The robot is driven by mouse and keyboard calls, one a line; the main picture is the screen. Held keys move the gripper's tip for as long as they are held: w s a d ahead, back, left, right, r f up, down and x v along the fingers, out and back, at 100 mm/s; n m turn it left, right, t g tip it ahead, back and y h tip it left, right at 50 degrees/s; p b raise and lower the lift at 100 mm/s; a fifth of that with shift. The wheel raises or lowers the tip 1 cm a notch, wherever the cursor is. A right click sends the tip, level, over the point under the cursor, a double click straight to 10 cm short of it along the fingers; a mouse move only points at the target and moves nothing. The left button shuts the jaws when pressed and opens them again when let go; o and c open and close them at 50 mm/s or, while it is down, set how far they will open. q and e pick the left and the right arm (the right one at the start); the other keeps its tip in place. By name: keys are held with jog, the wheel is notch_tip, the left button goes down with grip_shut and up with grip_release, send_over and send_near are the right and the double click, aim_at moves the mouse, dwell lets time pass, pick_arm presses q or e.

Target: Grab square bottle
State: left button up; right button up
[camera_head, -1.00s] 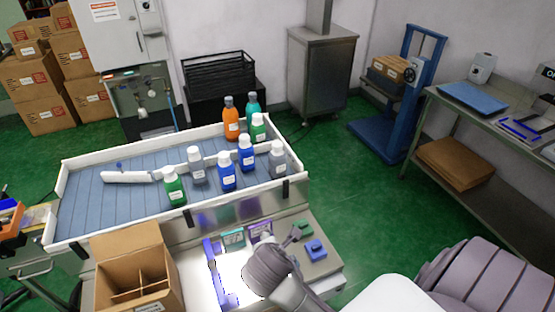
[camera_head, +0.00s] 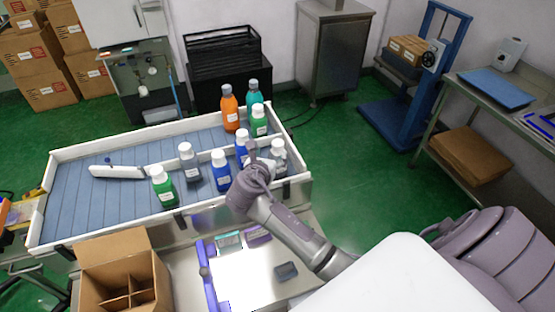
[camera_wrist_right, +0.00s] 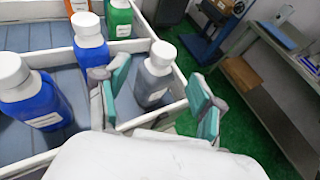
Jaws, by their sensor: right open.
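Several white-capped bottles stand in the white-walled tray. A grey bottle (camera_head: 279,152) is at its right end, partly hidden by my right gripper (camera_head: 262,165). In the right wrist view this grey bottle (camera_wrist_right: 155,77) stands upright between the open teal-padded fingers of my right gripper (camera_wrist_right: 160,86), a little beyond them, and I see no contact. Another grey bottle (camera_head: 189,163) stands further left, between a green bottle (camera_head: 163,188) and a blue bottle (camera_head: 221,172). I cannot clearly tell which bottle shapes are square. My left gripper is not in view.
The tray (camera_head: 105,232) has low walls and a divider. Orange (camera_head: 229,110), teal and green bottles stand behind; a blue bottle (camera_wrist_right: 90,42) is close left of my fingers. An open divided carton (camera_head: 120,275) is at front left. The tray's left part is mostly clear.

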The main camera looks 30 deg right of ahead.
aim_at(276, 147)
jog(key=x, duration=0.4)
jog(key=shift+d+f, duration=0.1)
jog(key=shift+f, duration=0.1)
jog(key=shift+w+d+p, duration=0.35)
jog(key=shift+d+p, duration=0.25)
jog(key=shift+p, duration=0.1)
jog(key=x, duration=0.3)
jog(key=shift+f, duration=0.35)
jog(key=shift+s+r, duration=0.1)
jog(key=shift+r, duration=0.05)
jog(key=c, duration=0.4)
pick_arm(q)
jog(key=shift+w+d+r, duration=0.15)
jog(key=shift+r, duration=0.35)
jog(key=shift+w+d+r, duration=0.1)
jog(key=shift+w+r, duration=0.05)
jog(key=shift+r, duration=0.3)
pick_arm(e)
grip_shut()
